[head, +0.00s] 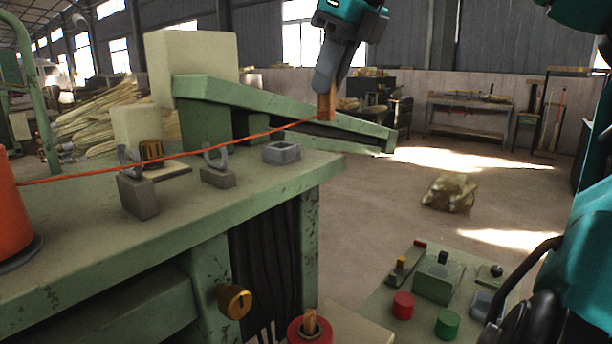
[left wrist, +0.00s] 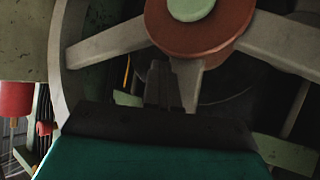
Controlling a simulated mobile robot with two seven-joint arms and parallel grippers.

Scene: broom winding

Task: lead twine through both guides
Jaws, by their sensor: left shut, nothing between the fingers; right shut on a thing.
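Orange twine (head: 262,135) runs taut from an orange spool (head: 8,215) at the left edge of the head view to my right gripper (head: 327,92). That gripper points down, shut on the twine's end, where a small tan-brown piece shows, above the green sloping arm. Two grey hook guides stand on the bench: the nearer guide (head: 138,195) and the second guide (head: 217,177). The twine crosses both at hook height; I cannot tell whether it lies inside the hooks. My left gripper (left wrist: 162,82) shows only in the left wrist view, dark, shut and empty before a spoked wheel (left wrist: 185,70).
A grey square ring block (head: 281,153) sits right of the guides on the green bench (head: 85,225). A brass knob (head: 234,300) juts from the bench front. A button panel (head: 437,280) stands lower right. Open floor with a sack (head: 450,192) lies beyond.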

